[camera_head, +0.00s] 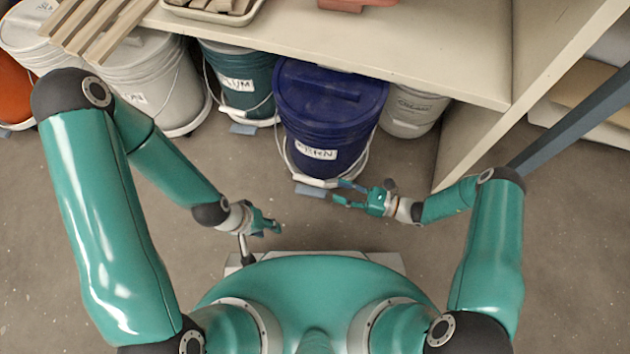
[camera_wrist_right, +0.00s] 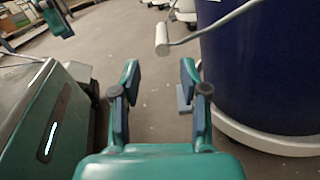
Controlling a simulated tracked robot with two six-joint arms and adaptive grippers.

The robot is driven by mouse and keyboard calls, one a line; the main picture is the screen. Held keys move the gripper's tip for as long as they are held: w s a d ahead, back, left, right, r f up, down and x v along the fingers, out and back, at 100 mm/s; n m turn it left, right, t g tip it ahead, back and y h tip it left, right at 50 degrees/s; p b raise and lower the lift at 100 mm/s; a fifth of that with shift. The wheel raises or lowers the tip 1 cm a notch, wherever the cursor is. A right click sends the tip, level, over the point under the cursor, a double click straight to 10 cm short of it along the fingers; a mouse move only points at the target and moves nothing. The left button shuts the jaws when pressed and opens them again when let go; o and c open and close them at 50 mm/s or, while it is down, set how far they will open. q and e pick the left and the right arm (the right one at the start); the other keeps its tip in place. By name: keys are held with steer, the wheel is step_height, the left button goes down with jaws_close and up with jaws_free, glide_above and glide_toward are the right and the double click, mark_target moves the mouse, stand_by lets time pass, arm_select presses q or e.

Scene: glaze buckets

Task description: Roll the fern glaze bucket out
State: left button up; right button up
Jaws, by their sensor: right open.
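The fern glaze bucket (camera_head: 330,110) is dark blue with a blue lid and a white label reading FERN. It stands upright on a white wheeled base (camera_head: 360,163) at the shelf's front edge. Its white handle grip (camera_head: 312,181) hangs low in front on a wire. In the right wrist view the handle grip (camera_wrist_right: 161,40) shows beyond the fingertips, with the bucket (camera_wrist_right: 255,65) to the right. My right gripper (camera_head: 337,192) is open and empty, just right of the handle grip; its fingers (camera_wrist_right: 159,72) look apart from it. My left gripper (camera_head: 275,226) is lower left of the bucket; its opening is unclear.
A teal bucket labelled PLUM (camera_head: 238,80) stands left of the blue one, and a pale bucket labelled CREAM (camera_head: 412,108) stands to the right. The shelf board (camera_head: 420,50) overhangs behind. A shelf side panel (camera_head: 462,150) is at right. The floor in front is clear.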

steer(key=b+x, duration=0.1)
steer(key=x, duration=0.9)
steer(key=shift+a+b, duration=0.1)
steer(key=shift+b, duration=0.2)
jaws_close()
